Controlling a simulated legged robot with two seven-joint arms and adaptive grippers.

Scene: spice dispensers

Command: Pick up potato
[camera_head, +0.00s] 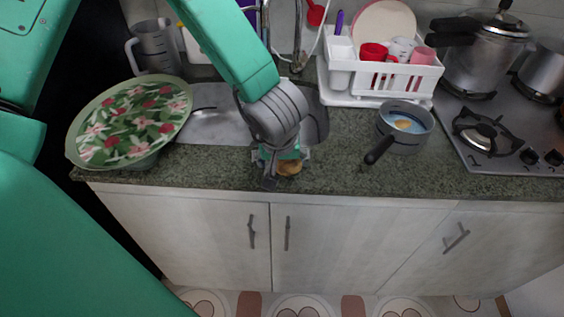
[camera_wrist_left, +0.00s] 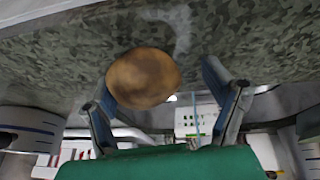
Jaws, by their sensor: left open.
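The potato (camera_head: 289,168) is a small brown lump on the green-grey speckled counter, close to its front edge and partly hidden by my gripper in the head view. In the left wrist view the potato (camera_wrist_left: 143,78) shows whole, round and brown. My left gripper (camera_head: 280,176) points down at the potato in front of the sink. In the wrist view its two fingers stand apart, one to each side of the potato's near part (camera_wrist_left: 162,92). The left gripper is open. I cannot tell whether a finger touches the potato. My right gripper does not show.
A flowered round tray (camera_head: 135,122) lies left on the counter, by a measuring jug (camera_head: 157,47). A saucepan (camera_head: 404,122) with its handle forward stands right. Bare counter (camera_head: 345,140) lies between gripper and saucepan.

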